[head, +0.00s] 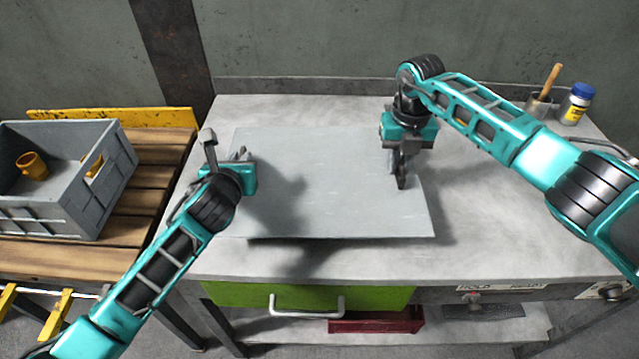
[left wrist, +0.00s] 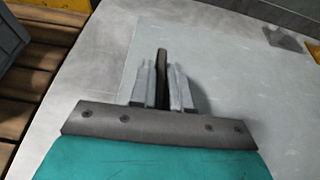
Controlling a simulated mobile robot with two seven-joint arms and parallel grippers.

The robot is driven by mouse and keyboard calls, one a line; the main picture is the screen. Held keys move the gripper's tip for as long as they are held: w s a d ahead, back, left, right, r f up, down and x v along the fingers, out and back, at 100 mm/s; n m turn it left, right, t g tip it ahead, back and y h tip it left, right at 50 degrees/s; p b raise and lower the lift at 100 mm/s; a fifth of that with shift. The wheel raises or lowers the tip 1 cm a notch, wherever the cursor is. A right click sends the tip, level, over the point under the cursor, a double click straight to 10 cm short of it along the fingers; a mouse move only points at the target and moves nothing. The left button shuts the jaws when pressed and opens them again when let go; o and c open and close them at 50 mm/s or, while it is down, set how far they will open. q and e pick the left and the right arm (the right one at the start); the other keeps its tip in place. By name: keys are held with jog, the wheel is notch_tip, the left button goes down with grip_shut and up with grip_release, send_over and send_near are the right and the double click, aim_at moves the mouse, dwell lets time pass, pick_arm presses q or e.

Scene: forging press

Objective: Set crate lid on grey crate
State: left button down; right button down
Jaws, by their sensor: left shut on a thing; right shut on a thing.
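The crate lid (head: 320,205) is a flat light-grey panel over the middle of the grey workbench. A dark shadow under its front edge shows that edge slightly above the bench top. My left gripper (head: 243,156) is at the lid's left side, shut on it; in the left wrist view its fingers (left wrist: 162,88) close around a narrow dark upright part. My right gripper (head: 401,182) points down at the lid's right side, shut on it; its fingers partly hide the grip. The grey crate (head: 45,210) stands open on a wooden pallet at the left, with a yellow mug (head: 32,165) inside.
The workbench (head: 480,235) has a green drawer (head: 240,295) in front. A pot with a brush (head: 540,105) and a blue-capped jar (head: 577,103) stand at the back right. A yellow bar (head: 110,116) edges the pallet (head: 150,180).

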dwell(0.8)
